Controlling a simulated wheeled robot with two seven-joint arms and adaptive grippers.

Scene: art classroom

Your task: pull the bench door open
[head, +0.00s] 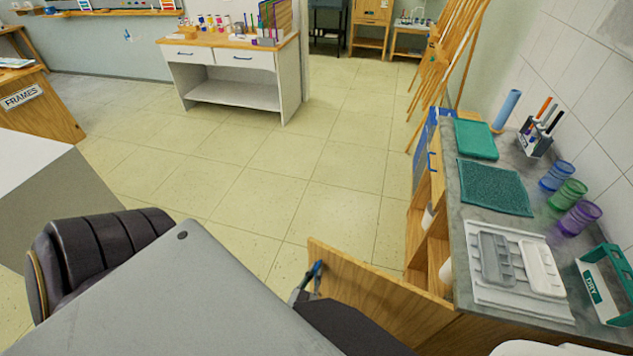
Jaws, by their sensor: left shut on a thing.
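The bench door (372,298) is a wooden panel at the lower middle. It stands swung out from the front of the bench, open at an angle, and part of it is hidden behind my arm. Its blue handle (318,267) is near the free upper edge. My left gripper (312,279) is dark and shut on that handle; the fingertips are small and partly hidden. The bench (463,257) has a grey top and a wooden body along the right wall. Its open front shows shelves with white items inside. My right gripper is not in view.
The bench top holds a paint tray (494,259), green mats (495,187), coloured cups (579,217) and a green rack (603,284). Easels (440,55) lean beyond the bench. The tiled floor (320,160) is clear between the bench and the white cabinet (240,90).

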